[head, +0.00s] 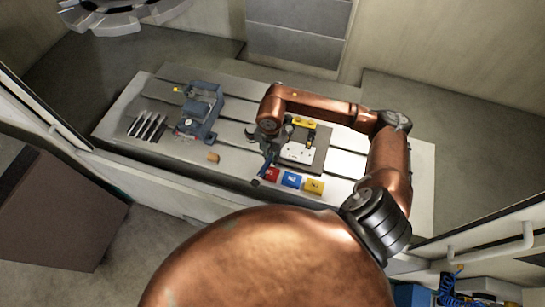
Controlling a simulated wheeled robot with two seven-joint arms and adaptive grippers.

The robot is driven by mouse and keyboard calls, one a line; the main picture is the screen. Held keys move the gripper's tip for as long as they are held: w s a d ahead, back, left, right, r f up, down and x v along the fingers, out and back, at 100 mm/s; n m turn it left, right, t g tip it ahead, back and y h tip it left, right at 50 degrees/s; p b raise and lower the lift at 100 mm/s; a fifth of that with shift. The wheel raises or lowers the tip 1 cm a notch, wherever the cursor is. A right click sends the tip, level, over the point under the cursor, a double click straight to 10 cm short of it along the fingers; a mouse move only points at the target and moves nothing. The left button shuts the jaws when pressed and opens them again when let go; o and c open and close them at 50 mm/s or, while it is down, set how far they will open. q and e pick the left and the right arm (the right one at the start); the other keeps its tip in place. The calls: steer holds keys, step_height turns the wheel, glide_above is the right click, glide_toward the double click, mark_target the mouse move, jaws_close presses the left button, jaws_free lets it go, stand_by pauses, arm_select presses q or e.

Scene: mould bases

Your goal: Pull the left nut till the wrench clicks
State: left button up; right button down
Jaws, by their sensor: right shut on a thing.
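My right arm reaches in from the right over the slotted table. Its gripper (262,140) points down at the left edge of the mould base (319,160), a dark plate with a pale block and yellow parts on it. The gripper is shut on the wrench (264,168), a dark, thin tool whose handle slants down toward the table's front edge. The left nut cannot be made out; the gripper and arm cover that side of the mould base. I cannot tell whether the wrench sits on a nut. My left gripper is not in view.
A blue-grey fixture (207,118) and several dark bars (147,126) are at left. A small orange-brown piece (213,157) lies between. The table's right end is clear.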

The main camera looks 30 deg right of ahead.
steer(key=shift+a+f, duration=0.15)
steer(key=shift+f, duration=0.05)
steer(key=shift+w+a+m, duration=0.15)
steer(key=shift+w+m, duration=0.15)
steer(key=shift+w, duration=0.1)
stand_by(0.6)
steer(key=shift+w+a+m, duration=0.2)
steer(key=shift+w+m, duration=0.1)
steer(key=shift+m, duration=0.1)
steer(key=shift+w, duration=0.2)
steer(key=shift+w+a+m, duration=0.15)
steer(key=shift+w+m, duration=0.05)
steer(key=shift+m, duration=0.2)
steer(key=shift+w, duration=0.35)
steer(key=shift+w+a+m, duration=0.15)
steer(key=shift+w+m, duration=0.1)
steer(key=shift+m, duration=0.25)
